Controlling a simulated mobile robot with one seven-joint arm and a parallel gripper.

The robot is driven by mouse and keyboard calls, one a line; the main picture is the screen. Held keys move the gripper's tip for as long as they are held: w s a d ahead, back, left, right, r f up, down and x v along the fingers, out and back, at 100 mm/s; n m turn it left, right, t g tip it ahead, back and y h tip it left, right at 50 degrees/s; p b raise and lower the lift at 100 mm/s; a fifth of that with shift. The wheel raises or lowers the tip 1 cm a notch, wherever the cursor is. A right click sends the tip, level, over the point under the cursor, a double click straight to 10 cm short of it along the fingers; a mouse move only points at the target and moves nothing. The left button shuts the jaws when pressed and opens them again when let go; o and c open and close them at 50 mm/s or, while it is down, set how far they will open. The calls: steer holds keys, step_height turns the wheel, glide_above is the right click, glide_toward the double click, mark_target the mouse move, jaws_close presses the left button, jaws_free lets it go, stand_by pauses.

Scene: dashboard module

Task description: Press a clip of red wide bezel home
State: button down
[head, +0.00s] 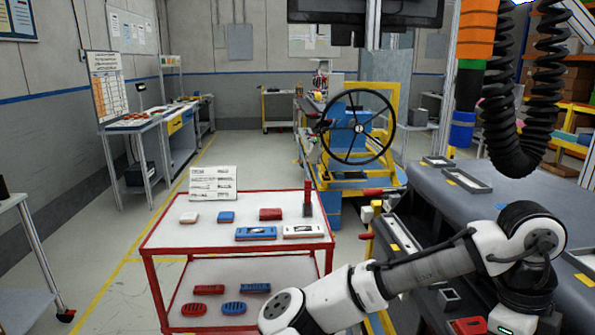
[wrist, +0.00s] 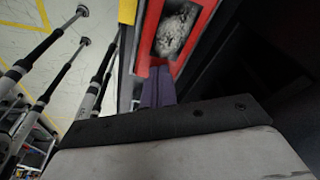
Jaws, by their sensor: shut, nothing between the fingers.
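A red rectangular bezel (wrist: 188,48) with a crumpled grey patch in its opening is at the top of the wrist view. My gripper (wrist: 160,72) is shut and empty, its two dark purple fingers side by side. Its fingertips overlap the bezel's lower left part in the picture; I cannot tell whether they touch it. In the head view a red part (head: 468,326), apparently the same bezel, shows at the bottom edge on the dark dashboard (head: 480,220), beside my wrist. The fingers are out of the head view, and no clip can be made out.
A red-framed cart (head: 160,243) with red, blue and white parts stands to the left. A black corrugated hose (head: 510,130) hangs above the dashboard at right. A small square opening (head: 448,297) lies near the red part.

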step_height(320, 180, up, 8)
steer(key=p, duration=0.7)
steer(key=shift+p, duration=0.3)
